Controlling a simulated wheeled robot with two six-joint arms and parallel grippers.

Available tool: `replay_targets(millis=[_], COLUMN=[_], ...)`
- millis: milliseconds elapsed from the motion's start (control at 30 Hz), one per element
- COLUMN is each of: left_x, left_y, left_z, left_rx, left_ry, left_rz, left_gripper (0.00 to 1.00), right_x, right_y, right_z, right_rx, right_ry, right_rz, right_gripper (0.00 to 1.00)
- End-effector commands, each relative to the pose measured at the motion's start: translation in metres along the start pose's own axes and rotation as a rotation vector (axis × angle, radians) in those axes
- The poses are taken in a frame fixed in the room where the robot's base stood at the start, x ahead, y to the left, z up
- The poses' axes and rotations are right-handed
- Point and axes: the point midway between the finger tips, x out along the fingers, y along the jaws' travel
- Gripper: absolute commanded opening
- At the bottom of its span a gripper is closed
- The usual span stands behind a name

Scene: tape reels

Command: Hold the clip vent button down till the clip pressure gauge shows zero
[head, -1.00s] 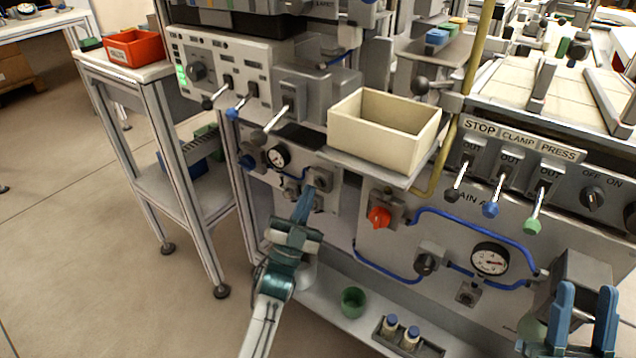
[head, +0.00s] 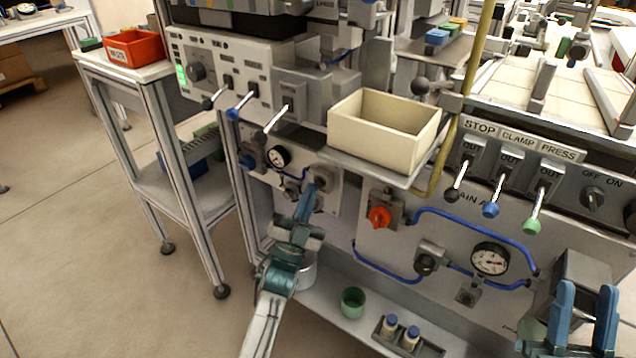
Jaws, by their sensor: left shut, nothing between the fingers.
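A small black-rimmed gauge with a white face (head: 278,156) sits on the lower left grey panel in the head view. It appears to be the clip pressure gauge; its needle is too small to read. My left gripper (head: 310,188) is shut and empty, its tips at the same panel, just below a round grey fitting (head: 323,178). A smaller grey fitting (head: 291,188) is left of the tips. I cannot make out the clip vent button; the fingers may hide it, and contact cannot be told. My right gripper (head: 585,292) is open and empty at lower right, far from this panel.
A cream bin (head: 385,150) juts out above and right of my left gripper. A red knob (head: 379,217), blue hoses and a larger gauge (head: 489,259) are on the right panel. A green cup (head: 352,302) and small bottles (head: 391,326) stand on the lower shelf.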

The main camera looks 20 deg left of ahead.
Motion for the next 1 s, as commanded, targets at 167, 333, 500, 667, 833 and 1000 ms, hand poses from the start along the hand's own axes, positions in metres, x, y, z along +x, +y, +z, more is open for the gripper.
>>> replay_targets(millis=[167, 333, 500, 667, 833, 1000], left_x=[0.0001, 0.0011, 0.0025, 0.0039, 0.0052, 0.0051], left_y=[0.0002, 0.001, 0.0021, 0.0031, 0.0039, 0.0038], left_z=[0.0001, 0.001, 0.0021, 0.0031, 0.0039, 0.0038], left_rx=[0.0, 0.0, 0.0, 0.0, 0.0, 0.0], left_ry=[0.0, 0.0, -0.001, -0.001, 0.0, 0.0], left_rz=[0.0, 0.0, 0.0, 0.0, 0.0, 0.0], left_gripper=[0.0, 0.0, 0.0, 0.0, 0.0, 0.0], right_x=[0.0002, 0.0, -0.0001, -0.0003, -0.0006, -0.0012], right_y=[0.0, 0.0, 0.0, 0.0, -0.0001, -0.0001], right_z=[-0.0001, -0.0001, 0.0, 0.0001, 0.0002, 0.0003], right_rx=[0.0, 0.0, 0.0, 0.0, 0.0, 0.0], right_ry=[0.001, 0.001, 0.001, 0.001, 0.0, -0.002], right_rz=[0.0, 0.0, 0.0, 0.0, 0.0, 0.0], right_gripper=[0.36, 0.36, 0.36, 0.36, 0.36, 0.36])
